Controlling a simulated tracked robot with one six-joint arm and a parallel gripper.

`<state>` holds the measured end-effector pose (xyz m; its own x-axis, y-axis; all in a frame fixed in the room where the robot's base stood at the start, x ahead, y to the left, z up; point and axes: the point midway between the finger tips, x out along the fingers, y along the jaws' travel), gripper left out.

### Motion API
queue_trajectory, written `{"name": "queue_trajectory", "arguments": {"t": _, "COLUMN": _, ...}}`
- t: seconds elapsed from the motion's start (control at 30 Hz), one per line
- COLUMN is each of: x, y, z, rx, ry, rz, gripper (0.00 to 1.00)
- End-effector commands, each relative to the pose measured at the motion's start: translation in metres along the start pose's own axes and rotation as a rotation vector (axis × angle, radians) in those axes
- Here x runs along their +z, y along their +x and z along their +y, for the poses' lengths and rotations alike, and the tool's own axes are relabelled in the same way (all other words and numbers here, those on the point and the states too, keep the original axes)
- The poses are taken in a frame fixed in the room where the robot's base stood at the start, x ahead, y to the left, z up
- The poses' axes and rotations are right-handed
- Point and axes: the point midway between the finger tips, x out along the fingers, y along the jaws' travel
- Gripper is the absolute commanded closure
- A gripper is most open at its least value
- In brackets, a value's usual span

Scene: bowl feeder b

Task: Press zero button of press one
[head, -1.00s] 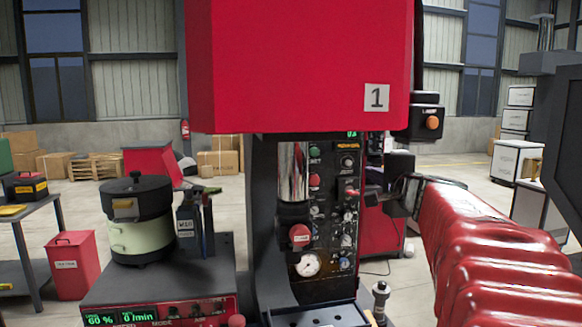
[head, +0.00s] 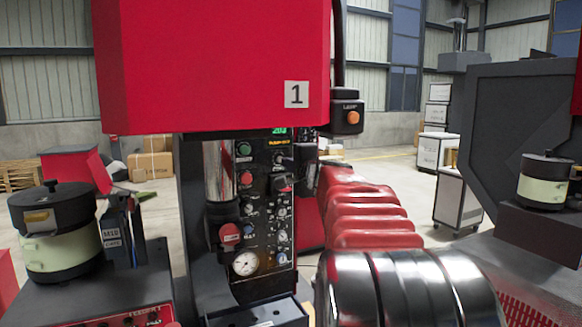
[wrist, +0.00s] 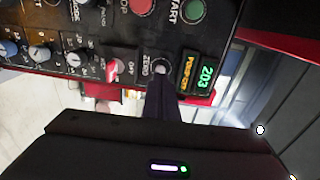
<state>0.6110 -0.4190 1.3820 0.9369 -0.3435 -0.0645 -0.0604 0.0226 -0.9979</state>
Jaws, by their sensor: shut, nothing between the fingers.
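Press one (head: 215,60) is the red machine marked 1, with a black control panel (head: 265,208) below its hood. In the wrist view the panel appears turned on its side. The zero button (wrist: 162,67) is a small grey button beside the ZERO label, next to the green display (wrist: 205,77) that reads 203. My gripper (wrist: 161,80) is shut and empty, its dark fingertips right at the zero button. I cannot tell whether they touch it. In the head view my gripper (head: 306,160) is small and dark at the panel's upper right, and the zero button is hard to make out.
The green START button (wrist: 192,11), a red button (wrist: 141,5), a red-lit switch (wrist: 113,70) and several knobs lie close by. An orange-button box (head: 347,117) hangs right of the hood. A bowl feeder (head: 60,235) stands at left.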

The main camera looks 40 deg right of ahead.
Motion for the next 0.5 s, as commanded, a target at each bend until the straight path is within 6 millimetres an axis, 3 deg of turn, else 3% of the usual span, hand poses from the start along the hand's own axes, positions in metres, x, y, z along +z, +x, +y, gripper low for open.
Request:
{"name": "queue_trajectory", "arguments": {"t": 0.2, "x": 0.001, "y": 0.025, "z": 0.001, "rx": 0.001, "ry": -0.002, "rz": -0.003, "gripper": 1.0}}
{"name": "queue_trajectory", "arguments": {"t": 0.5, "x": 0.001, "y": 0.035, "z": 0.0, "rx": 0.0, "ry": 0.0, "rz": -0.001, "gripper": 1.0}}
